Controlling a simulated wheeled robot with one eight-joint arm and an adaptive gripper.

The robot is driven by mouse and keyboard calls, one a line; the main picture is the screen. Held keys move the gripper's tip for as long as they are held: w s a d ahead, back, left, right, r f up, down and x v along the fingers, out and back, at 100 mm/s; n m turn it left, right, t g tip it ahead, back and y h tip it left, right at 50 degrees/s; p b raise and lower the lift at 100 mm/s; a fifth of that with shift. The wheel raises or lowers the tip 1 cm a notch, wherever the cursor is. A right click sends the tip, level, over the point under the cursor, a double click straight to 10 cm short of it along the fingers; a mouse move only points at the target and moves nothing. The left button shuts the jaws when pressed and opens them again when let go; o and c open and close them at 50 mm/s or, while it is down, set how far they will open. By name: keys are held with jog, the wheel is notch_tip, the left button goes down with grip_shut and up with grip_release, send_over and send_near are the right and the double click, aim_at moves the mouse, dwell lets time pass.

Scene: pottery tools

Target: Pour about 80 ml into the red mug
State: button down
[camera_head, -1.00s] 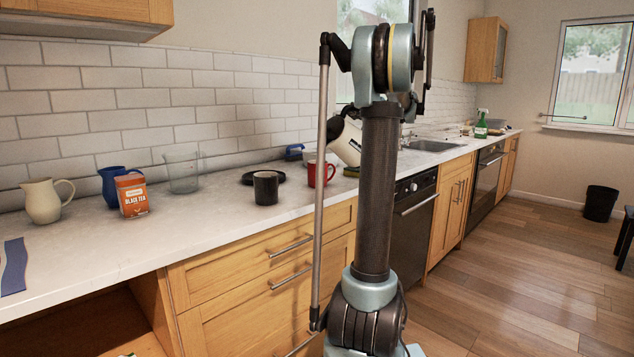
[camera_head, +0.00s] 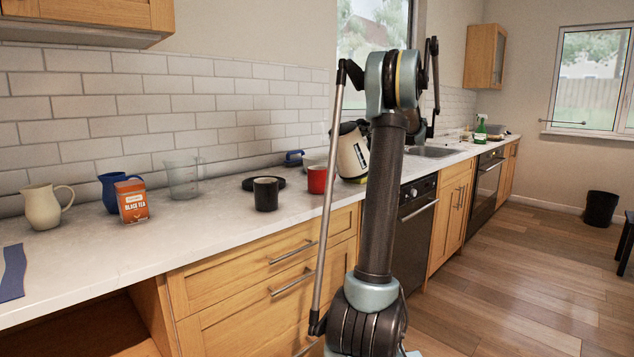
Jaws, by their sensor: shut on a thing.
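The red mug (camera_head: 316,181) stands upright on the counter, partly behind a thin rod of my arm. Its contents cannot be seen. A cream-white kettle-like vessel (camera_head: 353,155) with a dark top is just right of the mug and slightly tilted. My arm covers its right side. Whether its base touches the counter is unclear. My gripper is mostly hidden behind my arm and its fingertips do not show; it holds the white vessel.
A black mug (camera_head: 266,194) stands left of the red mug, with a dark round plate (camera_head: 263,183) behind. A glass jug (camera_head: 183,178), a blue jug (camera_head: 112,190), a tea box (camera_head: 132,201) and a cream pitcher (camera_head: 43,206) stand further left. The counter's front (camera_head: 180,236) is mostly clear.

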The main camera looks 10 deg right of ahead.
jog(key=shift+w+d+f+m+b, duration=0.35)
jog(key=shift+d+f+m, duration=0.25)
jog(key=shift+d+f, duration=0.1)
jog(key=shift+w+d+f+m+b, duration=0.3)
jog(key=shift+d+m+b, duration=0.15)
jog(key=shift+m, duration=0.25)
jog(key=shift+w+d+f+m+y+b, duration=0.1)
jog(key=shift+d+f+m+b, duration=0.1)
jog(key=shift+f+m, duration=0.3)
jog(key=shift+w+d+f+m+y+b, duration=0.15)
jog(key=shift+f+m+b, duration=0.15)
jog(key=shift+f, duration=0.35)
jog(key=shift+w+d+f+m+y+b, duration=0.1)
jog(key=shift+d+f+m+b, duration=0.1)
jog(key=shift+f+m, duration=0.3)
